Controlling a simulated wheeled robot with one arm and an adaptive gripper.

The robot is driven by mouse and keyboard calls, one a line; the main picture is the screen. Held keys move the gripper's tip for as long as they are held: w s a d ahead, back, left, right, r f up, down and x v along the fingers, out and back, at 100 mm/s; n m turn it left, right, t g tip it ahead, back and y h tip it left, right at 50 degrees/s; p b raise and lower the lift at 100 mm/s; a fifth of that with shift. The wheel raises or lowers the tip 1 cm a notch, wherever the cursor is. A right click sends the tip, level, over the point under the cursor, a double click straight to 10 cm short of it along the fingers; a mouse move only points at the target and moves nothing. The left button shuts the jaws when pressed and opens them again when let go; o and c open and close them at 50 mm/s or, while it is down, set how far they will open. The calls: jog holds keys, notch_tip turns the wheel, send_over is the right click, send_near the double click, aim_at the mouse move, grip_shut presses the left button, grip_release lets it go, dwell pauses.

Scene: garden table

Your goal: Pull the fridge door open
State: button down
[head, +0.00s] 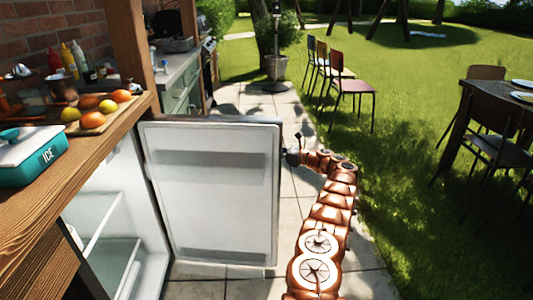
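The fridge (128,190) stands under the wooden counter at the left, with its white inside and glass shelves showing. Its door (212,185) is swung wide open, and the inner panel faces me. My copper-coloured arm reaches up from the lower right. My gripper (292,147) is at the door's free right edge, near the top. The gripper is small and partly hidden by the door edge, so I cannot tell whether its fingers are open or shut, or whether it touches the door. No handle shows from this side.
A paved path (300,200) runs beside the door. Several chairs (352,88) and a dark table (490,85) stand on the grass to the right.

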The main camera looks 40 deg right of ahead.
jog(key=shift+w+a+r, duration=0.15)
jog(key=shift+w+a, duration=0.1)
jog(key=shift+w, duration=0.05)
jog(key=c, duration=1.2)
grip_release()
jog(key=shift+w+a, duration=0.1)
jog(key=shift+a, duration=0.05)
jog(key=shift+s+d, duration=0.2)
jog(key=shift+d, duration=0.05)
jog(key=v, duration=1.2)
